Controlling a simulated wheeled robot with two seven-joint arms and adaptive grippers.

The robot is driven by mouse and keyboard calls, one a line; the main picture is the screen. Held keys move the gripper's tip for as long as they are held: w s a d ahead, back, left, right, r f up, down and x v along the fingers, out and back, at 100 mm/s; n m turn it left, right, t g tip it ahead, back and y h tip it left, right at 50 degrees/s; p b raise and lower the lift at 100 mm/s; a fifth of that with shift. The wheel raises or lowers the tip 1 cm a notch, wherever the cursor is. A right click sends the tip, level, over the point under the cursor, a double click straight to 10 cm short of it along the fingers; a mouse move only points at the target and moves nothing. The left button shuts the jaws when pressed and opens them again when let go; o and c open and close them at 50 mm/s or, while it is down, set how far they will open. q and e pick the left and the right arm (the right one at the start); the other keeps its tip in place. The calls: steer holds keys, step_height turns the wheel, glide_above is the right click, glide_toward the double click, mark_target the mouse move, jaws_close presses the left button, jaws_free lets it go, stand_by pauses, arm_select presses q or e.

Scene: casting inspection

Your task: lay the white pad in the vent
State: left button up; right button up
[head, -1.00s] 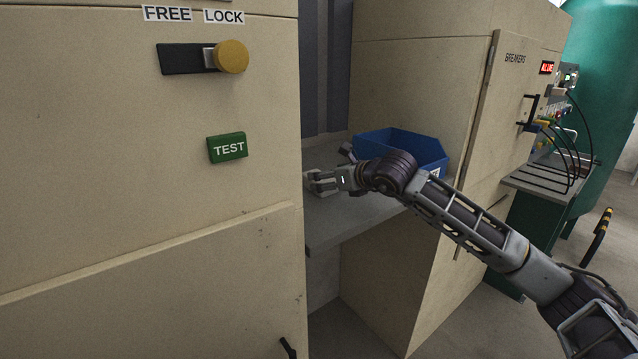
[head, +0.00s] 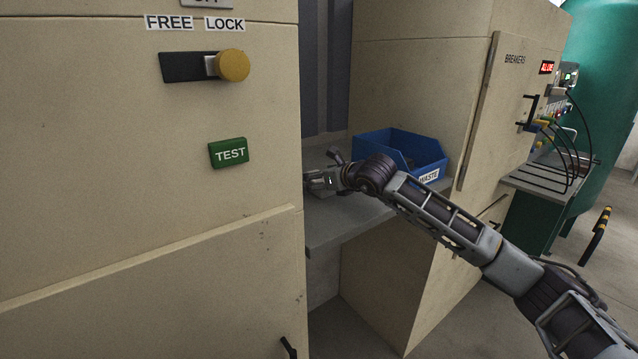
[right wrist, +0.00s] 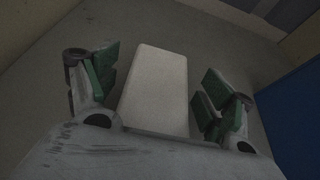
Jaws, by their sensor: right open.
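The white pad (right wrist: 157,88) lies flat on the grey shelf in the right wrist view. My right gripper (right wrist: 158,92) is open, with its green-padded fingers apart on either side of the pad and no clear contact. In the head view my right gripper (head: 318,181) is over the shelf, close to the edge of the near cabinet, which partly hides it. The pad cannot be made out in the head view. No vent can be made out in these views. My left gripper is not in view.
A blue bin marked WASTE (head: 430,177) stands on the grey shelf (head: 340,222), right of my right gripper; its side shows in the right wrist view (right wrist: 292,115). The near cabinet (head: 120,210) carries a yellow knob (head: 233,66) and a green TEST button (head: 229,153).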

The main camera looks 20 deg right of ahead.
steer(key=shift+w, duration=0.1)
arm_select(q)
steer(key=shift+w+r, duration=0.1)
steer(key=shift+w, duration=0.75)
